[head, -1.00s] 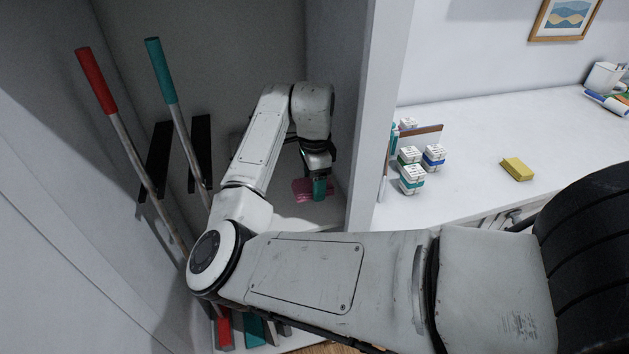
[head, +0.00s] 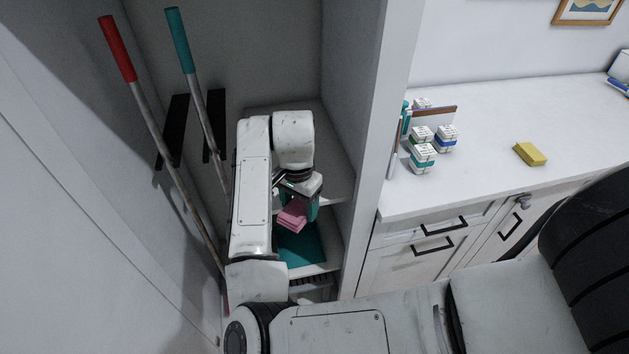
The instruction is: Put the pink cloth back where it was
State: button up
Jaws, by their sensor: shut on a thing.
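The pink cloth (head: 293,215) is a small folded bundle in the tall cabinet. My gripper (head: 298,203) is shut on it and points down, with the cloth at its fingertips. The cloth hangs in front of the upper shelf's (head: 338,172) front edge, above a lower shelf. The far finger and part of the cloth are hidden by the hand.
A teal cloth or mat (head: 303,248) lies on the lower shelf below my gripper. Red-handled (head: 118,48) and teal-handled (head: 178,40) poles lean at the left. The cabinet's side wall (head: 368,150) stands close at right. Small boxes (head: 422,158) and a yellow sponge (head: 530,153) sit on the counter.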

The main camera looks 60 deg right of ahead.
jog(key=w+a+f+n, duration=0.3)
jog(key=a+f+n, duration=0.2)
jog(key=a+n, duration=0.4)
jog(key=w+a+f+n, duration=0.3)
jog(key=a+f+n, duration=0.3)
jog(key=a+n, duration=0.4)
jog(key=shift+a, duration=1.9)
